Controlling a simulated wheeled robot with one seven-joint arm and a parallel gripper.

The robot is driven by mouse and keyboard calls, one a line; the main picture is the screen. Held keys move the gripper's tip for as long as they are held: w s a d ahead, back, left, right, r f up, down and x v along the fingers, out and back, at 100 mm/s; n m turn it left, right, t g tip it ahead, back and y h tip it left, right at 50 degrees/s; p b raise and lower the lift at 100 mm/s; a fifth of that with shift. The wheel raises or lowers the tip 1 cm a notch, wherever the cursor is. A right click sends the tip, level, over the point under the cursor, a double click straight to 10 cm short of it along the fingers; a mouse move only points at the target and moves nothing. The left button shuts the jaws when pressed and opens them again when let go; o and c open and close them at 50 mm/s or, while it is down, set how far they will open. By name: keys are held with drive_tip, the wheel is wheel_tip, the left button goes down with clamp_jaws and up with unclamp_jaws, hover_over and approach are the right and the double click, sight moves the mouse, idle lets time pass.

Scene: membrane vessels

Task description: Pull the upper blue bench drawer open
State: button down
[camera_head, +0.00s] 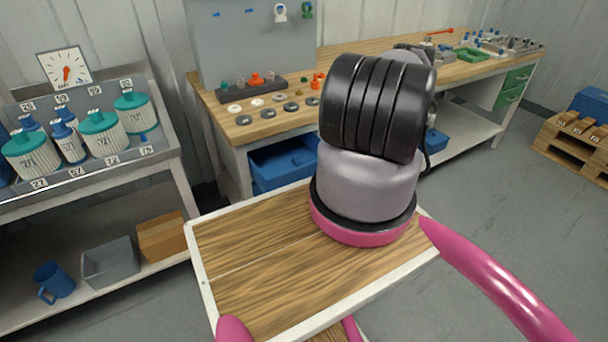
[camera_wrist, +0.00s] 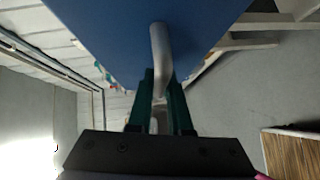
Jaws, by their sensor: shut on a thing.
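The blue bench drawer (camera_head: 284,166) is under the left end of the wooden workbench in the head view. It seems to stand partly out from the bench, with its inside showing from above. My arm covers its right part. In the wrist view the drawer's blue front (camera_wrist: 105,35) fills the top middle, with a pale metal bar handle (camera_wrist: 160,45) on it. My gripper (camera_wrist: 161,88) has its two dark green fingers closed on this handle. In the head view my gripper is hidden behind my arm.
The workbench (camera_head: 222,113) carries small parts and a grey back panel (camera_head: 252,45). A metal rack (camera_head: 182,165) with teal-lidded vessels (camera_head: 101,135) stands at the left. A wooden pallet (camera_head: 572,150) is at the far right. Grey floor (camera_head: 490,215) is clear on the right.

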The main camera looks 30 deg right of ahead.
drive_tip(key=s, duration=0.7)
drive_tip(key=shift+s+d, duration=0.15)
drive_tip(key=shift+d, duration=0.05)
drive_tip(key=c, duration=0.9)
unclamp_jaws()
drive_tip(key=shift+o, duration=0.2)
drive_tip(key=v, duration=1)
drive_tip(key=shift+s+d, duration=0.25)
drive_tip(key=shift+s, duration=0.1)
